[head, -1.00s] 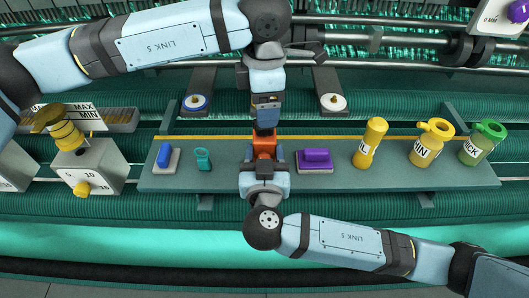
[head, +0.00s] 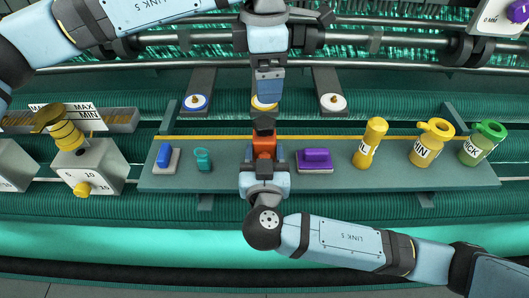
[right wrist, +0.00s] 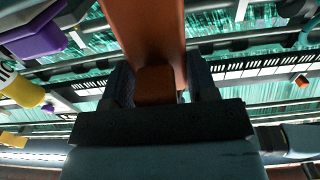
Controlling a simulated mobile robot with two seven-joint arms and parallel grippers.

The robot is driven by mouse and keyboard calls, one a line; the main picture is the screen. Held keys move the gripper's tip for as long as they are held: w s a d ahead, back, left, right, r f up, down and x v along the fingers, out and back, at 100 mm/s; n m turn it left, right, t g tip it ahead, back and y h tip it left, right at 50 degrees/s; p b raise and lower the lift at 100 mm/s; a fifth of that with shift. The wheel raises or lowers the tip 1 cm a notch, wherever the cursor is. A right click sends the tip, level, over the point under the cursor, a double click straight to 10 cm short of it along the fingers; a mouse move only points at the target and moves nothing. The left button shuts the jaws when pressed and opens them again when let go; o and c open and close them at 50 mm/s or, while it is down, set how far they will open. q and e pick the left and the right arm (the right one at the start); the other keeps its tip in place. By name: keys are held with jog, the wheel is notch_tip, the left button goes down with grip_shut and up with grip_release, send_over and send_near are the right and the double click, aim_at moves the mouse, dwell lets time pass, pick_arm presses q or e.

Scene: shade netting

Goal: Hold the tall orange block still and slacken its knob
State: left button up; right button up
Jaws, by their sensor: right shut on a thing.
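The tall orange block (head: 264,147) stands at the middle of the long shelf. My right gripper (head: 264,160) comes from the front and is shut on it, with a finger on each side. The block's orange body also shows between the fingers in the right wrist view (right wrist: 150,30). A dark piece, apparently the knob (head: 264,123), sits at the top of the block. My left gripper (head: 268,97) is above and behind the knob, apart from it. Its fingers are seen edge-on, so their opening is unclear.
On the shelf (head: 330,178), a purple block (head: 316,160) stands close right of the orange block. A teal piece (head: 203,159) and a blue block (head: 165,155) are left. Yellow (head: 370,143) and green-capped (head: 483,143) containers stand right. Round discs (head: 333,103) lie behind.

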pick_arm(q)
notch_tip(320, 180, up, 5)
jog(key=shift+r, duration=0.1)
pick_arm(e)
jog(key=o, duration=1.2)
jog(key=s, duration=1.2)
pick_arm(q)
jog(key=shift+s, duration=0.1)
pick_arm(e)
jog(key=shift+s+f, duration=0.1)
